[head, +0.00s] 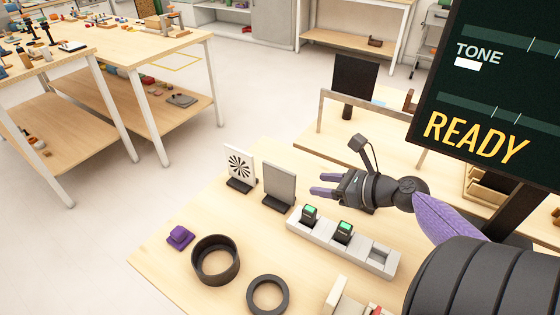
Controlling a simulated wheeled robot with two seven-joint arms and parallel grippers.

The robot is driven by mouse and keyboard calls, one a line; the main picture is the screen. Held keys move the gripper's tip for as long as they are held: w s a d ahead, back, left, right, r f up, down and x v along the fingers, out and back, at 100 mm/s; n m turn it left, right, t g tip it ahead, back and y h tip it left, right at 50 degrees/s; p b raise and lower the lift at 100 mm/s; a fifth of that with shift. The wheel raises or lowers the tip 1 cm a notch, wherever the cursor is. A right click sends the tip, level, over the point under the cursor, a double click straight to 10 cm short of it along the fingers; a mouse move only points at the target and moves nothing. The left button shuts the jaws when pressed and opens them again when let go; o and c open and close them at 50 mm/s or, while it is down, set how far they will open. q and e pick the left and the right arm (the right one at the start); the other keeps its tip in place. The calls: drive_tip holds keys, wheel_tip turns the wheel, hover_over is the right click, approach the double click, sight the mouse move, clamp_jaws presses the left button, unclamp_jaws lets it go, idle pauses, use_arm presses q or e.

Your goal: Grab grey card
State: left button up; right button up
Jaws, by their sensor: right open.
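The grey card (279,187) stands upright in a small dark base on the wooden table, just right of a white card with a black radial pattern (240,167). My right gripper (322,184) comes in from the right at about the card's height. Its two purple-tipped fingers point left toward the card and are apart, with nothing between them. In the picture a small gap shows between the fingertips and the card's right edge. My left gripper is not in view.
A light grey slotted tray (357,257) with two green-topped dark blocks sits below my right gripper. A dark cylinder ring (215,260), a flat ring (268,294) and a purple block (180,237) lie at the front left. A dark READY screen (490,90) fills the upper right.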

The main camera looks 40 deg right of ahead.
sight(279, 186)
drive_tip(key=b+x, duration=0.1)
drive_tip(key=x, duration=0.2)
drive_tip(key=b+x, duration=0.2)
drive_tip(key=x, duration=0.1)
drive_tip(key=b+x, duration=0.2)
drive_tip(key=x, duration=0.2)
drive_tip(key=shift+w+d, duration=0.2)
drive_tip(key=shift+d, duration=0.2)
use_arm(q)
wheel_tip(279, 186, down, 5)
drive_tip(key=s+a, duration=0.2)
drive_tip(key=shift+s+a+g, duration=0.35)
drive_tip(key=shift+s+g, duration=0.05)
use_arm(e)
drive_tip(key=shift+r, duration=0.1)
drive_tip(key=shift+c, duration=0.3)
clamp_jaws()
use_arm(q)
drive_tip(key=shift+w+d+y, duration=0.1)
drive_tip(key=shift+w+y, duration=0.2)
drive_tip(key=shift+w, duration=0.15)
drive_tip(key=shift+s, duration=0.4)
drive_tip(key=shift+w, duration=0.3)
